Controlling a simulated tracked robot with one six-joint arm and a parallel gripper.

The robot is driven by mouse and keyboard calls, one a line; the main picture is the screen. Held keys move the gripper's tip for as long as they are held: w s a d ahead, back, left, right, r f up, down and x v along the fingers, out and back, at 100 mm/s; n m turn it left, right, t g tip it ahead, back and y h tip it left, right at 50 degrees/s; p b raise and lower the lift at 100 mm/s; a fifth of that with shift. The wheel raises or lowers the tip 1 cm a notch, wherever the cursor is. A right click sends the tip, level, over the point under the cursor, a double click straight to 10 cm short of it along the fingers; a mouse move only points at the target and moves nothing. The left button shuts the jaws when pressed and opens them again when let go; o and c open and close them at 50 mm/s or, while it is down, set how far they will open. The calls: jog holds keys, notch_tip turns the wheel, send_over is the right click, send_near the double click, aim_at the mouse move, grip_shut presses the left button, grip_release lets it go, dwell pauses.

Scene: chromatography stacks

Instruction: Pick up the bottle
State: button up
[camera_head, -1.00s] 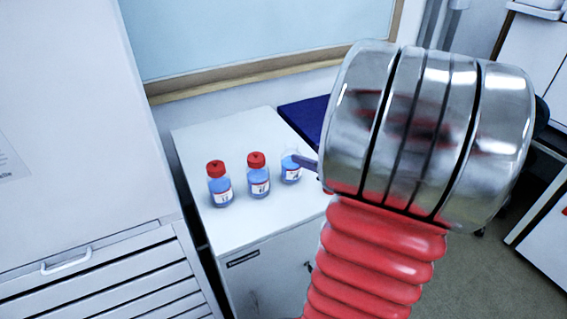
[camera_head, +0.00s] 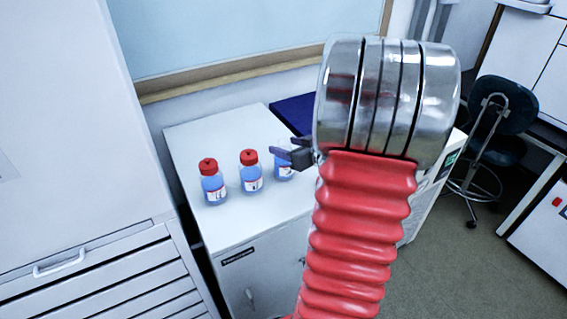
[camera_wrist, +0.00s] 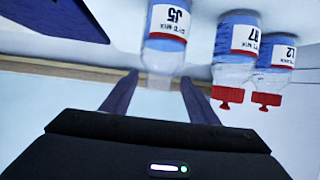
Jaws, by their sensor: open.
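Three bottles with blue liquid stand in a row on a white cabinet top. The left bottle (camera_head: 212,186) and the middle bottle (camera_head: 251,175) have red caps. The right bottle (camera_head: 283,172) is partly hidden behind my gripper (camera_head: 284,149). In the wrist view, which looks upside down, this bottle (camera_wrist: 166,38) bears the label J5 and shows a clear neck with no red cap. My open gripper (camera_wrist: 158,80) has its fingers on either side of the neck's line in that view; I cannot tell whether they reach around it. The capped bottles (camera_wrist: 235,50) (camera_wrist: 273,65) lie to the right there.
The white cabinet (camera_head: 190,150) has free top space in front of and behind the bottles. A dark blue item (camera_head: 292,112) lies behind the right bottle. A tall white unit (camera_head: 70,110) with drawers stands left. A chair (camera_head: 490,130) stands right.

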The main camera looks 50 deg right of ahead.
jog(key=shift+w+f, duration=0.1)
jog(key=shift+w, duration=0.1)
jog(key=x, duration=0.5)
jog(key=shift+d+f, duration=0.1)
dwell(0.7)
jog(key=shift+f, duration=0.1)
grip_shut()
dwell(0.4)
